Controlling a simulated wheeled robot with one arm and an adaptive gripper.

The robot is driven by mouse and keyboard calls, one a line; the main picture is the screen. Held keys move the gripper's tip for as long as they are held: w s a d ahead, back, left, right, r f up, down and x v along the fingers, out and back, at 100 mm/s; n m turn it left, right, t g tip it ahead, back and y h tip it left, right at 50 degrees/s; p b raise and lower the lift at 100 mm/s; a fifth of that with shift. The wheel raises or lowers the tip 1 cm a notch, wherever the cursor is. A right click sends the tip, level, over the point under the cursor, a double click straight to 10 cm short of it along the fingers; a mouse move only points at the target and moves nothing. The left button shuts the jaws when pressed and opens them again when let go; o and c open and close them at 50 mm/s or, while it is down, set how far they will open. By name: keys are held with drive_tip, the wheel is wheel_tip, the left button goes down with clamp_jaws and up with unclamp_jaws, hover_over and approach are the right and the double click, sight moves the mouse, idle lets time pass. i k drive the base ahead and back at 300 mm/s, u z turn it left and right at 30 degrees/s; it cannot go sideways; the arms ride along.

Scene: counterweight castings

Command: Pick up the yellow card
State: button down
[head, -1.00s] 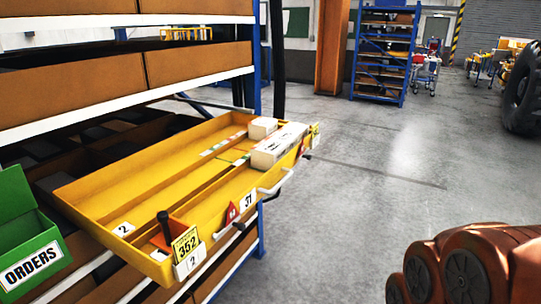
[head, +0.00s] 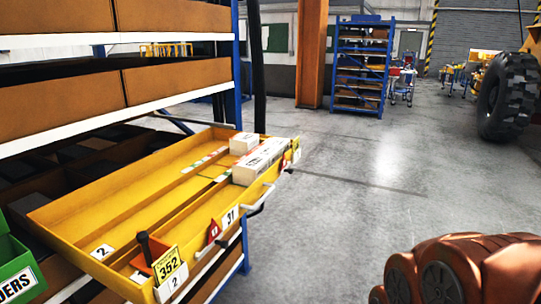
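The yellow card (head: 168,265) bears the number 352. It stands upright, tilted a little, at the near front corner of a yellow tray (head: 75,212). A white tag (head: 172,284) marked 2 sits just below and in front of it. An orange-red block with a dark handle (head: 147,250) stands right behind the card. My gripper is not in view; only a copper-coloured part of my own arm shows at the bottom right, well apart from the card.
The tray juts out from a shelf rack with a blue post (head: 240,70). White boxes (head: 258,160) lie at its far end, and handles (head: 262,199) stick out along its front. Open floor (head: 350,200) lies to the right.

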sight(170, 261)
drive_tip(key=u, duration=1.3)
drive_tip(key=k, duration=1.3)
drive_tip(key=u, duration=0.7)
drive_tip(key=i, duration=1.35)
drive_tip(key=u, duration=0.05)
